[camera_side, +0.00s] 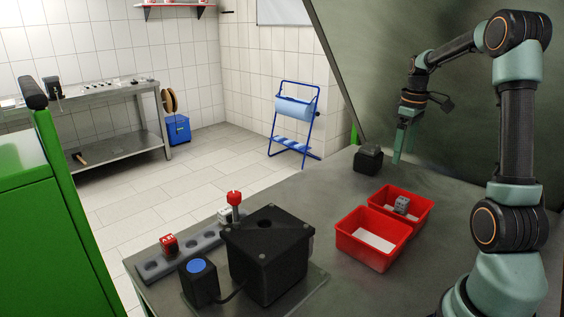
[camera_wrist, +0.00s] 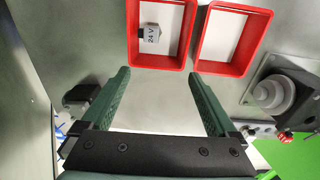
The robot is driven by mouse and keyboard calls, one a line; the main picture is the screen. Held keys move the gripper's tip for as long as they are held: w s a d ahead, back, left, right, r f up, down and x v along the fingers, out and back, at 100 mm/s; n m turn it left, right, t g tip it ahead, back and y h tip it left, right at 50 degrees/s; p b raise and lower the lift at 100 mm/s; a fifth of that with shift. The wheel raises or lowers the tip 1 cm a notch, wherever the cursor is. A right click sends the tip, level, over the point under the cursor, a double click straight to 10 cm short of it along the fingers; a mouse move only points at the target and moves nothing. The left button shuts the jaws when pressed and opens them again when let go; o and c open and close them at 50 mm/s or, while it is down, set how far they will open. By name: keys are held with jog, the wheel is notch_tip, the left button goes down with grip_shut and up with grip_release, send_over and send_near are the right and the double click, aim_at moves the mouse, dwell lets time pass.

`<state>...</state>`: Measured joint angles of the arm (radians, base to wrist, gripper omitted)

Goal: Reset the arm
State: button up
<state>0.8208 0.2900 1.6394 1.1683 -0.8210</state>
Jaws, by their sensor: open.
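Two red bins (camera_side: 345,240) stand on the bench; the farther holds a grey block (camera_side: 401,205) marked "24 V" in the wrist view, the nearer is empty. A black box (camera_side: 268,262), a blue-button box (camera_side: 198,281), a grey rail (camera_side: 152,268) with a red block (camera_side: 169,244), and a small black block (camera_side: 368,160) stand around.

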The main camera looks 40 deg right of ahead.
jog(key=w+a+r+t, duration=0.1)
jog(key=w+a+r, duration=0.1)
jog(key=a, duration=0.6)
jog(key=w+a+r+t, duration=0.1)
jog(key=a+r, duration=0.2)
jog(key=a, duration=0.5)
jog(key=s+a+t, duration=0.3)
jog(key=s+a, duration=0.1)
jog(key=a, duration=1.2)
jog(key=shift+s+f, duration=0.15)
jog(key=shift+f, duration=0.2)
